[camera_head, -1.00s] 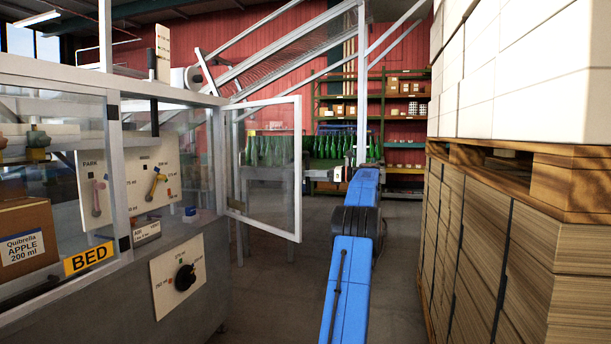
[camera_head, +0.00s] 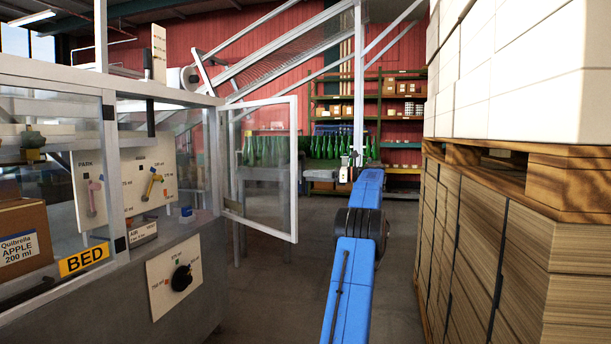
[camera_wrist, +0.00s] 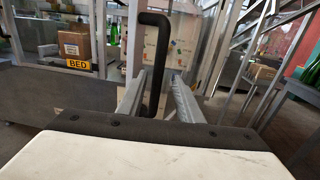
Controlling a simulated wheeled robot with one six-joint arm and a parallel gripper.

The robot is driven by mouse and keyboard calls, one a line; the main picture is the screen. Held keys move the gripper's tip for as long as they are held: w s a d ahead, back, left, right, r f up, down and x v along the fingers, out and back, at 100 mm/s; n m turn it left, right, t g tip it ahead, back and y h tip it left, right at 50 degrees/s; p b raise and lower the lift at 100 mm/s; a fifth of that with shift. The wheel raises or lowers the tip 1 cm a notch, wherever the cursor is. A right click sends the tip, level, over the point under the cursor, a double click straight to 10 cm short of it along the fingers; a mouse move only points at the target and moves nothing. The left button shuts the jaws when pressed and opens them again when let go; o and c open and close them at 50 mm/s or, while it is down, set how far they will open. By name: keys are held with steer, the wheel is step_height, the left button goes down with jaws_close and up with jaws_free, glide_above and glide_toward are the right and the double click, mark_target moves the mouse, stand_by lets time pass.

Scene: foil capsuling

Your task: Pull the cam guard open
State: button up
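The cam guard (camera_head: 258,218) is a clear pane in a pale metal frame, standing out at an angle from the machine's right end in the head view. In the wrist view a black upright bar handle (camera_wrist: 157,50) runs down between the two metal fingers of my gripper (camera_wrist: 158,78). The fingers stand apart on either side of the bar, with what look like small gaps. Contact with the bar is hard to judge. In the head view my blue arm reaches forward, right of the guard, and hides most of the gripper.
A tall pallet stack (camera_head: 490,220) of cartons stands close on the right. The machine's control panel (camera_head: 175,278) with a black knob and an Apple carton (camera_head: 22,240) are on the left. Green bottles (camera_head: 330,146) stand behind.

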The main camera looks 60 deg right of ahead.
steer(key=v, duration=1.4)
steer(key=shift+c, duration=0.4)
